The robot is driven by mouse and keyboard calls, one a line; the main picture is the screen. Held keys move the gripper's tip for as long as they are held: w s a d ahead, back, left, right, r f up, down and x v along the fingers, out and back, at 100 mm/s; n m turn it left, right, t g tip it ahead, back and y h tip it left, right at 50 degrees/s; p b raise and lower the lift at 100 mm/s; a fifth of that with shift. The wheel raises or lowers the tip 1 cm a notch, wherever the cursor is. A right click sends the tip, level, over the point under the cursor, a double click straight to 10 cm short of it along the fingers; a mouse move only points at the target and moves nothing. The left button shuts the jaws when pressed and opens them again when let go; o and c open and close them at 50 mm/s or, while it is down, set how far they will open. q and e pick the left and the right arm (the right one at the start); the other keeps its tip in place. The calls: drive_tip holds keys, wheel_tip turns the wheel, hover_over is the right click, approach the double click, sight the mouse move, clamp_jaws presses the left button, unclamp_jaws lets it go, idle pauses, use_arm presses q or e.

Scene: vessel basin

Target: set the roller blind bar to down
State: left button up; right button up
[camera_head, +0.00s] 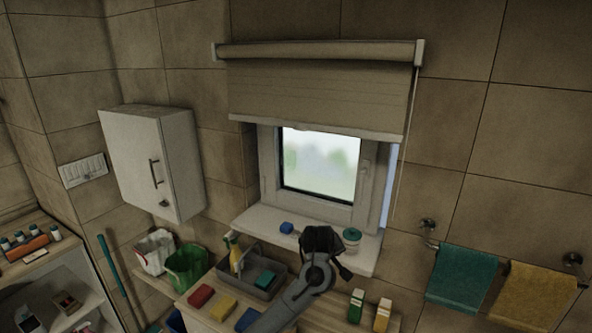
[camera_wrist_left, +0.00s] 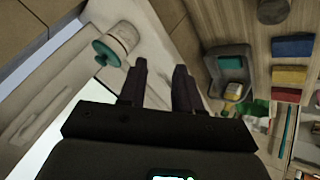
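The roller blind (camera_head: 318,90) hangs partly lowered over the top of the window. Its pale bottom bar (camera_head: 315,128) runs across the upper window frame, with the lower glass uncovered below it. My left gripper (camera_head: 322,242) is low in front of the window sill, well below the bar and apart from it. In the left wrist view its two dark fingers (camera_wrist_left: 160,82) are spread with nothing between them. The bar does not show in the left wrist view. My right gripper is in neither view.
A teal-lidded jar (camera_head: 351,239) and a blue block (camera_head: 287,228) stand on the sill (camera_head: 260,226). A grey caddy (camera_head: 262,284), coloured blocks and small cartons (camera_head: 383,313) crowd the counter. A white cabinet (camera_head: 150,160) is at left; towels (camera_head: 464,277) hang at right.

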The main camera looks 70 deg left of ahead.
use_arm(q)
drive_tip(key=a+r+n+t+y+b, duration=0.1)
drive_tip(key=a+r+n, duration=0.3)
drive_tip(key=r, duration=0.5)
drive_tip(key=a+r+n+t+y+b, duration=0.1)
drive_tip(key=a+r+t, duration=0.1)
drive_tip(key=a+r, duration=0.6)
drive_tip(key=n+t+y+b, duration=0.2)
drive_tip(key=n+t, duration=0.1)
drive_tip(key=n, duration=0.1)
approach(301, 115)
drive_tip(key=s+d+f, duration=0.3)
drive_tip(key=p+x, duration=0.2)
drive_tip(key=x, duration=0.7)
drive_tip(key=shift+w+f+m, duration=0.25)
drive_tip(key=shift+f+m, duration=0.05)
drive_tip(key=shift+f, duration=0.05)
clamp_jaws()
